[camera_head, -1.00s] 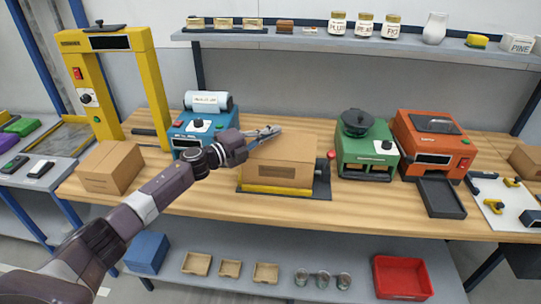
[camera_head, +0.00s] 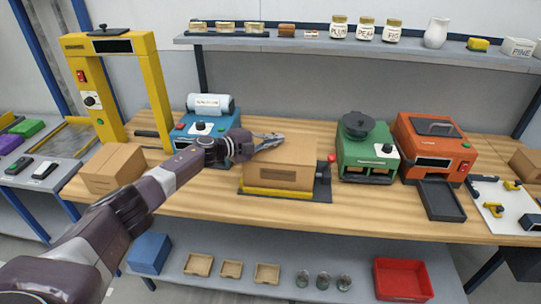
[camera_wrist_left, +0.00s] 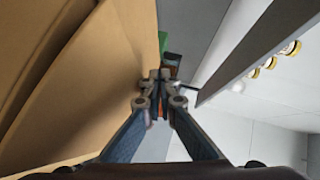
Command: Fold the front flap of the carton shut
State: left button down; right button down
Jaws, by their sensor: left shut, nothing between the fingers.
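The carton (camera_head: 281,172) is a brown box on a dark plate with a yellow bar along its front, in the middle of the bench. My left gripper (camera_head: 277,140) is shut and empty at the carton's top, near its back left edge. In the left wrist view its fingertips (camera_wrist_left: 160,82) are together, and the carton's brown panels (camera_wrist_left: 90,75) fill the left side, with overlapping flap edges at the far left. I cannot tell whether the fingers touch the cardboard or which flap is front. My right gripper is not in view.
A blue machine (camera_head: 203,125) stands left of the carton, a green one (camera_head: 367,153) and an orange one (camera_head: 432,145) to its right. A shelf (camera_head: 300,42) with jars runs behind.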

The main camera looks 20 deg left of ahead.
pick_arm(q)
jog(key=shift+w+f+g, duration=0.1)
jog(key=shift+f+g, duration=0.2)
jog(key=shift+p, duration=0.35)
